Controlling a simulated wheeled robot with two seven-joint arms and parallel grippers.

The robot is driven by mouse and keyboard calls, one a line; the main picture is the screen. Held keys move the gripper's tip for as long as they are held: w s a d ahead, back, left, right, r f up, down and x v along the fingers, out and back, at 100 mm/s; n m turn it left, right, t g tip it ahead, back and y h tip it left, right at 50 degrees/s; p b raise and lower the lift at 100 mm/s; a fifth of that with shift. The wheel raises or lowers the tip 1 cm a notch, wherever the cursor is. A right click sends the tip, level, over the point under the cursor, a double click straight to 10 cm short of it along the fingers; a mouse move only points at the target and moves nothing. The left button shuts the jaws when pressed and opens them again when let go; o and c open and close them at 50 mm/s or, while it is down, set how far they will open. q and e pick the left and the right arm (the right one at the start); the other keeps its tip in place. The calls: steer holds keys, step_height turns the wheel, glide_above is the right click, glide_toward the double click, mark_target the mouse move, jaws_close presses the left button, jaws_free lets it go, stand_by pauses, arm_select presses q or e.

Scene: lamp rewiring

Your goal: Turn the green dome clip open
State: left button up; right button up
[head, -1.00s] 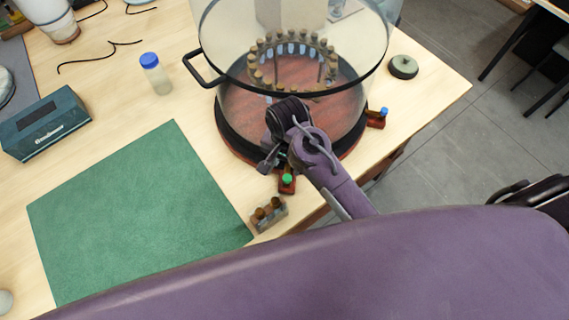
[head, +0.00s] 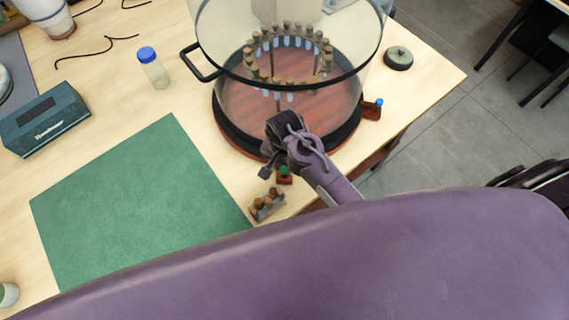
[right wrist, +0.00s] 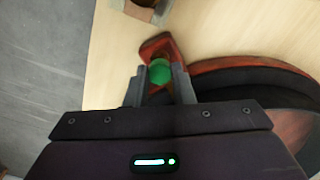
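The green dome clip (head: 284,175) is a red piece with a green knob at the near edge of the round base under the glass dome (head: 230,85). In the right wrist view the green knob (right wrist: 160,71) lies between my right gripper's two fingertips. My right gripper (right wrist: 159,84) is open, with a finger on either side of the knob; I cannot tell whether either touches it. In the head view my right gripper (head: 272,165) is partly hidden by its own wrist, just above the clip. My left gripper is out of view.
A small block with brown pegs (head: 267,204) stands close to the clip. A second clip with a blue knob (head: 374,109) is at the base's right. The dome's black handle (head: 197,68) juts left. A green mat (head: 135,205) lies left, bare.

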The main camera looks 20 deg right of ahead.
jaws_close()
steer(key=shift+n, duration=0.3)
steer(key=n, duration=0.3)
steer(key=shift+n, duration=0.4)
steer(key=n, duration=0.4)
steer(key=shift+n, duration=0.3)
steer(key=n, duration=0.4)
steer(key=shift+n, duration=2.5)
steer(key=shift+r, duration=0.1)
